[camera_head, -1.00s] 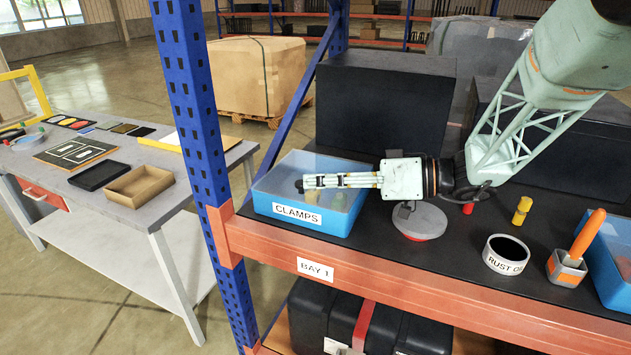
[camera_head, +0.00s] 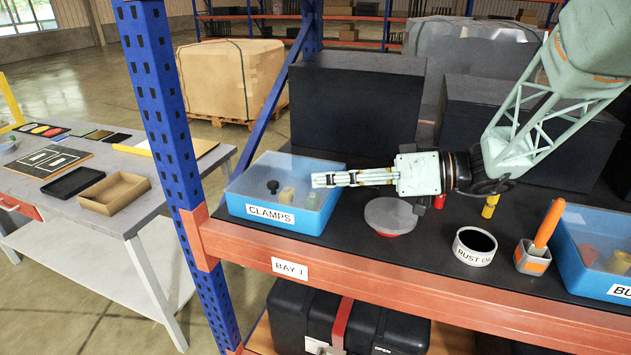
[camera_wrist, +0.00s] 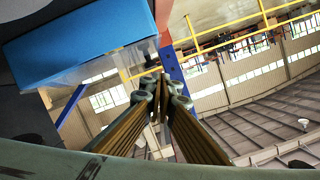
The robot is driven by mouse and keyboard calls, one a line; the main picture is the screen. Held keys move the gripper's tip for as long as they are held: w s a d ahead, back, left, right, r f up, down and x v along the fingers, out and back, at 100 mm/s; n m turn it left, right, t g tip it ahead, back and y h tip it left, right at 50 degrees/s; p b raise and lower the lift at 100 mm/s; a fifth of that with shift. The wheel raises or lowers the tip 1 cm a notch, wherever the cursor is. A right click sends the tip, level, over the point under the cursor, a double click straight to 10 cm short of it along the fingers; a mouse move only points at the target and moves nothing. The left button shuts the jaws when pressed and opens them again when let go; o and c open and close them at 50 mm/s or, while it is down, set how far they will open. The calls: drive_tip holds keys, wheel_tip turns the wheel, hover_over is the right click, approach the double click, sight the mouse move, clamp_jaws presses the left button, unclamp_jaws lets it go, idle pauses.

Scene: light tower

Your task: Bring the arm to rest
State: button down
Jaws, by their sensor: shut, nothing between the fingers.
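My gripper (camera_head: 318,180) is shut and empty. It points left in the head view, level, above the right edge of the blue bin marked CLAMPS (camera_head: 270,216). The pale green arm comes in from the upper right. In the wrist view the closed fingers (camera_wrist: 160,82) stand in the middle. A blue bin side (camera_wrist: 80,45) is at the upper left there.
On the shelf (camera_head: 375,258) are a round grey-topped, red-based thing (camera_head: 391,213), a RUST can (camera_head: 474,247), a holder with an orange handle (camera_head: 533,258) and another blue bin (camera_head: 580,265). Dark boxes (camera_head: 355,108) stand behind. A blue post (camera_head: 160,130) rises at left.

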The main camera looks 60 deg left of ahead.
drive_tip(key=shift+w+d+r, duration=0.1)
drive_tip(key=shift+w+d, duration=0.05)
drive_tip(key=shift+d, duration=0.05)
drive_tip(key=shift+d, duration=0.1)
idle(0.6)
drive_tip(key=w+d+r+m+t+h, duration=0.1)
drive_tip(key=w+d+m+t+h, duration=0.2)
drive_tip(key=d, duration=1.1)
drive_tip(key=w+d+r+m+t+h+p, duration=0.1)
drive_tip(key=w+d+m+t, duration=0.25)
drive_tip(key=d, duration=1.15)
drive_tip(key=w+d+r+m+t+h, duration=0.15)
drive_tip(key=d+m, duration=0.25)
drive_tip(key=d, duration=1)
drive_tip(key=s+d+r+m+t+h, duration=0.1)
drive_tip(key=s+d+m+t+h, duration=0.2)
drive_tip(key=d, duration=1.2)
drive_tip(key=s+d+r+m+t+h, duration=0.2)
drive_tip(key=s+d+m, duration=0.5)
drive_tip(key=s+d, duration=0.6)
drive_tip(key=shift+s+d+r+t+h, duration=0.2)
drive_tip(key=shift+d+t+h, duration=0.25)
drive_tip(key=shift+d+t, duration=0.6)
drive_tip(key=c, duration=3.3)
unclamp_jaws()
drive_tip(key=shift+d+m+g, duration=0.2)
drive_tip(key=shift+m+g, duration=0.05)
drive_tip(key=shift+c, duration=0.2)
